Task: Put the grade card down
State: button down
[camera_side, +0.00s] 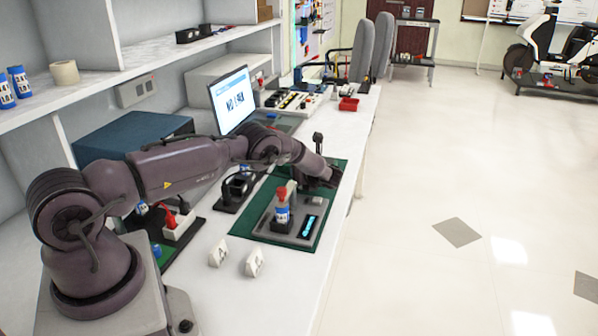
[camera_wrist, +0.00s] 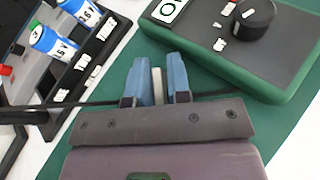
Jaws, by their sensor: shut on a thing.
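My gripper (camera_wrist: 158,80) is in the middle of the wrist view. Its blue fingers are closed on both sides of a thin white piece, the grade card (camera_wrist: 157,88), seen nearly edge-on. In the side view my gripper (camera_side: 328,178) is low over the far right part of the green mat (camera_side: 240,226). The card in it cannot be made out there. Whether the card touches the mat is hidden. Two other white folded cards, one at left (camera_side: 218,254) and one at right (camera_side: 255,262), stand on the white bench in front of the mat.
A grey device (camera_side: 262,229) on the mat bears a blue-and-white bottle (camera_side: 282,215). In the wrist view a green-edged panel with a black knob (camera_wrist: 255,18) is at upper right, and a black rack (camera_wrist: 85,60) with blue-and-white bottles at left. The bench's right edge is close.

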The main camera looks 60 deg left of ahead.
jog(key=c, duration=1.1)
grip_release()
jog(key=shift+f, duration=0.1)
jog(key=shift+o, duration=0.2)
